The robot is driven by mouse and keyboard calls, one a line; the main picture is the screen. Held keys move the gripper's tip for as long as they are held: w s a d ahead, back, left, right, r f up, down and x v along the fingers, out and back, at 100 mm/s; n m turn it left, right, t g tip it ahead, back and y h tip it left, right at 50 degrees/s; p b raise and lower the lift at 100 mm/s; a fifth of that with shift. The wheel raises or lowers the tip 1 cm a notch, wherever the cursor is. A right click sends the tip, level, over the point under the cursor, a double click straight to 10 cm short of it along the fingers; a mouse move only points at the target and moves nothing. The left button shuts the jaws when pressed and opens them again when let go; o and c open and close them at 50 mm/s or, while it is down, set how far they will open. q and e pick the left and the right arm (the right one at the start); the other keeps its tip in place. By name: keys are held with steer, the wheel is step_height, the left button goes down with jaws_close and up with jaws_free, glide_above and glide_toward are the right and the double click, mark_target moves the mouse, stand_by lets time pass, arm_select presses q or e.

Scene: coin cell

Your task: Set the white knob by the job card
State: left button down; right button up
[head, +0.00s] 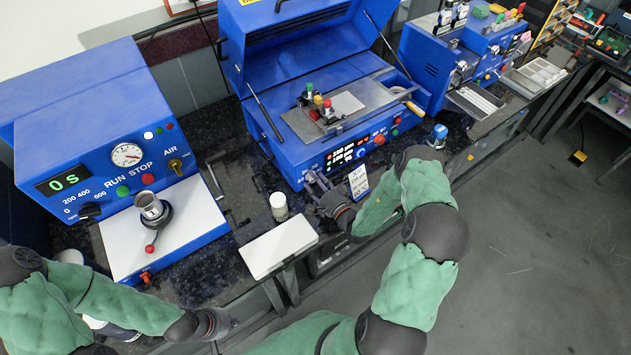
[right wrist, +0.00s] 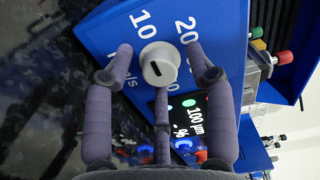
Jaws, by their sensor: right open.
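The white knob (right wrist: 158,63) sits on the blue front panel of the middle machine, with the numbers 10 and 20 and the unit mm/s printed around it. A short dark mark shows on its face; I cannot tell exactly which number it points to. My right gripper (right wrist: 160,52) is open, its fingers spread on either side of the knob without visible contact. In the head view my right gripper (head: 316,186) hides the knob. The job card (head: 358,181) stands just right of that gripper; its text is too small to read. My left gripper (head: 218,322) is low at the left, its fingers unclear.
A white-capped jar (head: 279,206) and a white pad (head: 278,245) are on the dark bench left of my right arm. The blue machine (head: 120,160) with a 0 s display stands at the left. A red-and-green-lit panel with 100 µm (right wrist: 193,120) lies beside the knob.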

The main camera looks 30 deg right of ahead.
jaws_close()
steer(key=shift+m, duration=0.4)
steer(key=m+p, duration=0.1)
steer(key=m, duration=0.9)
steer(key=shift+m+p, duration=0.4)
steer(key=m, duration=0.6)
steer(key=shift+p, duration=0.4)
steer(key=m, duration=0.6)
steer(key=shift+f+p, duration=0.15)
steer(key=shift+p, duration=0.2)
steer(key=shift+a+m, duration=0.1)
steer(key=shift+m, duration=0.2)
